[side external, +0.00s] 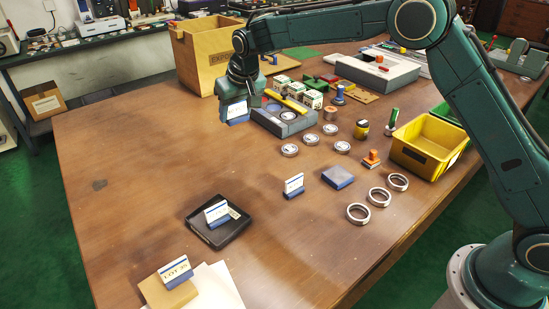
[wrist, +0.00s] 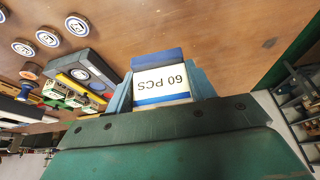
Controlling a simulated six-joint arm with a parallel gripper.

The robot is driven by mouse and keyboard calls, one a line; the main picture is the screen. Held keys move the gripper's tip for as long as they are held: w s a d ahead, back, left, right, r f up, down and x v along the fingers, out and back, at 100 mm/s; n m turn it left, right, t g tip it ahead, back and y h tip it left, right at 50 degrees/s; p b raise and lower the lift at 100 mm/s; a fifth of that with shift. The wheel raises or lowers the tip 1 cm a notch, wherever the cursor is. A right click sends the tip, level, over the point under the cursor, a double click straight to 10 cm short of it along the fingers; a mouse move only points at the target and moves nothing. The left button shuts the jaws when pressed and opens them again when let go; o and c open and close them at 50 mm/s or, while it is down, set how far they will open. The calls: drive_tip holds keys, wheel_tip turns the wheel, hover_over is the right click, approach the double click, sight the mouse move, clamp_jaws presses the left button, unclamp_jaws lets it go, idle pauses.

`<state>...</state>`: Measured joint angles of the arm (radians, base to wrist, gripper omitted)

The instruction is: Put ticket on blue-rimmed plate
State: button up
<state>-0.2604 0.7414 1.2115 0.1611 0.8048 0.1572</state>
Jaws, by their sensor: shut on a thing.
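My gripper (side external: 236,100) is at the left of the grey box, raised above the table. It is shut on a ticket (side external: 238,114), a small white card with a blue base. In the wrist view the ticket (wrist: 160,84) reads "60 PCS" upside down, between the two fingers of my gripper (wrist: 161,88). The likely blue-rimmed plate is a square grey plate with blue edges (side external: 338,177), lying bare on the table right of the centre. It is well away from my gripper, toward the front right.
Another ticket (side external: 294,185) stands left of the plate. A black tray (side external: 211,237) holds a ticket. A "LOT" card (side external: 176,271) stands at the front. Metal rings (side external: 358,213), lidded discs (side external: 290,150), a yellow bin (side external: 425,146) and a wooden box (side external: 205,60) surround. The left table is clear.

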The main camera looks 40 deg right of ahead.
drive_tip(key=s+d+r+m+g+h, duration=0.1)
drive_tip(key=s+d+m+h, duration=0.1)
drive_tip(key=s+d+m, duration=0.4)
drive_tip(key=s+d+m+g+h, duration=0.1)
drive_tip(key=s+d+m, duration=0.25)
drive_tip(key=d, duration=0.45)
drive_tip(key=r+m+g+h, duration=0.1)
drive_tip(key=m+g, duration=0.1)
drive_tip(key=m, duration=0.6)
hover_over(342, 172)
drive_tip(key=a, duration=0.2)
drive_tip(key=shift+d+r, duration=0.15)
drive_tip(key=shift+d, duration=0.1)
wheel_tip(342, 172, down, 20)
drive_tip(key=o, duration=1)
